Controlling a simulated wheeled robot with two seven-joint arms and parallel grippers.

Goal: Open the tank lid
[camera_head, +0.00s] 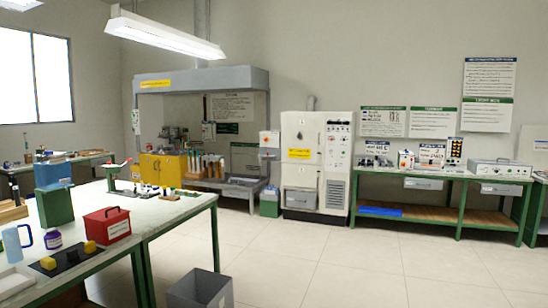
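No thing in the head view is clearly marked as the tank, and no lid can be made out for certain. A yellow cabinet-like box (163,167) stands under the grey hood (200,78) at the back wall. A red box with a dark top handle (107,226) sits on the near left bench and looks closed. Neither of my grippers is in view.
The near bench (165,208) also bears a light blue jug (15,243) and small tools. A grey bin (200,290) stands on the floor beside it. A white cabinet (316,150) and a green-framed bench (440,178) line the back wall. The floor at centre and right is clear.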

